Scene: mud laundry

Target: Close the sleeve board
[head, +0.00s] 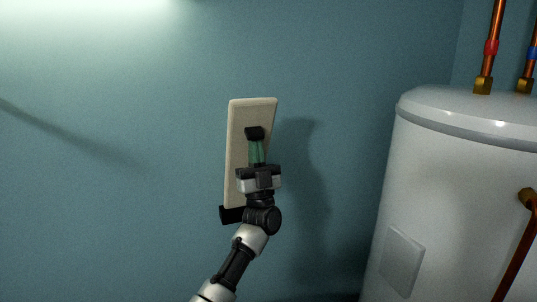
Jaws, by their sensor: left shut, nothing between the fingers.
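The sleeve board (238,146) is a narrow beige padded panel. It stands almost upright against the blue-green wall, with a dark bracket (231,215) at its lower end. My left gripper (255,133) is in front of the board's middle, with its dark fingertips over the beige face. The gripper is shut with nothing held. I cannot tell whether the fingertips touch the board. The gripper and wrist hide part of the board's middle and lower right side. My right gripper is not in view.
A white water heater tank (440,180) stands at the right, with copper pipes (495,40) on top and another copper pipe (515,260) at its side. The wall (120,180) left of the board is bare. A gap of wall lies between board and tank.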

